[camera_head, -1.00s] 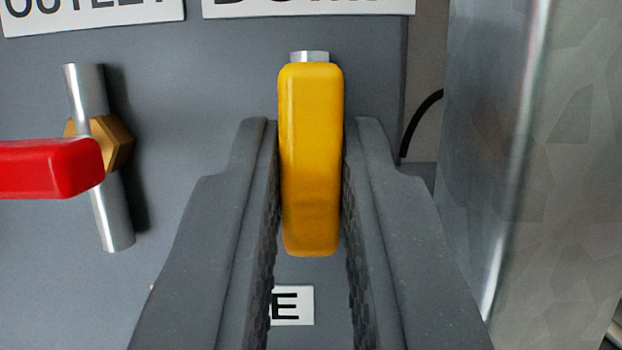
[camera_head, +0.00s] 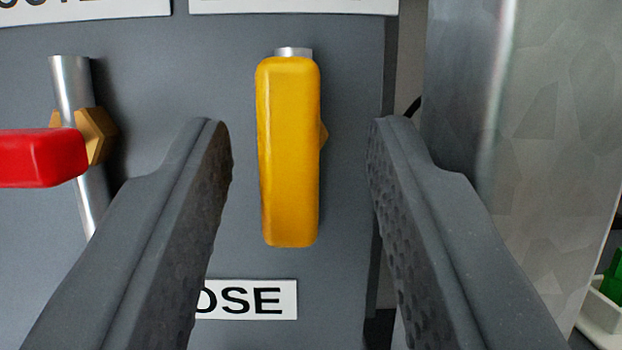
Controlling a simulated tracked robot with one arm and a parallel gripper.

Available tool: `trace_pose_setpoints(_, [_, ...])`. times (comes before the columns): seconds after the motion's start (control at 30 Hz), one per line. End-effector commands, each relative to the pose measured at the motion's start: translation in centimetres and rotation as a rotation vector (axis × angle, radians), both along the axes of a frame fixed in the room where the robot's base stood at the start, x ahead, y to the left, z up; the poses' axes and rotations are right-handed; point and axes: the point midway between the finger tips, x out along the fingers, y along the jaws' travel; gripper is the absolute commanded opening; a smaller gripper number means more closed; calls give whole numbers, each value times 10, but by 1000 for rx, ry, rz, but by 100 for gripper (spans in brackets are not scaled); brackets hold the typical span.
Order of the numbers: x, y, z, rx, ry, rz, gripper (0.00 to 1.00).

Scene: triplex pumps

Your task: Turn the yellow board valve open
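The yellow valve handle (camera_head: 289,155) stands upright on the grey board (camera_head: 345,210), in the middle of the view. A silver pipe end (camera_head: 293,52) shows above it and a bit of brass nut shows at its right side. My gripper (camera_head: 300,135) is open. Its two fingers stand apart on either side of the yellow handle, with a clear gap on each side, wider on the right than on the left. Nothing is held.
A red valve handle (camera_head: 42,157) on a silver pipe (camera_head: 73,85) with a brass nut lies to the left. A label reading "OSE" (camera_head: 250,299), partly hidden by my left finger, is below. A shiny metal column (camera_head: 520,130) stands close on the right.

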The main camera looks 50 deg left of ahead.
Motion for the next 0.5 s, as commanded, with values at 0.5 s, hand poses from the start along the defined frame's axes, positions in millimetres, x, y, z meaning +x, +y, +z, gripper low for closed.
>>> trace_pose_setpoints(0.5, [-42, -52, -28, -2, 4, -2, 35])
